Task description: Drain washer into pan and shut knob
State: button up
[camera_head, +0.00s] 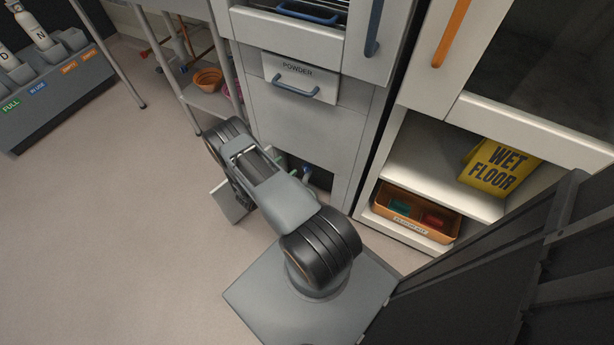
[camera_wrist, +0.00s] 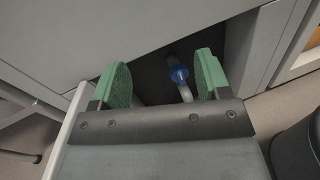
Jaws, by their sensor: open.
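The washer (camera_head: 305,125) is the grey cabinet with a POWDER drawer. A dark opening shows low in its front. Inside it, a blue knob (camera_wrist: 177,73) sits on a pale pipe or hose; a bit of blue also shows in the head view (camera_head: 307,171). My gripper (camera_wrist: 162,80) is open and empty, with its green pads on either side of the knob in the picture; the knob looks farther in than the pads. In the head view my arm hides most of the gripper. I cannot make out the pan for certain.
A pale panel (camera_head: 231,202) stands out left of my arm, perhaps an open hatch; its edge runs close to my gripper's left side. An orange bin (camera_head: 411,222) and a yellow WET FLOOR sign (camera_head: 497,168) sit in shelves at right. Floor (camera_head: 130,230) at left is clear.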

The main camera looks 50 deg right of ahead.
aim_at(305, 171)
jog(key=s+f+n+t+b, duration=0.3)
jog(key=f+n+t, duration=0.1)
jog(key=f, duration=0.9)
jog(key=b+x, duration=0.3)
jog(key=x, duration=1)
jog(key=shift+w+a+f, duration=0.1)
jog(key=shift+w+f, duration=0.05)
jog(key=shift+c, duration=0.4)
jog(key=c, duration=0.8)
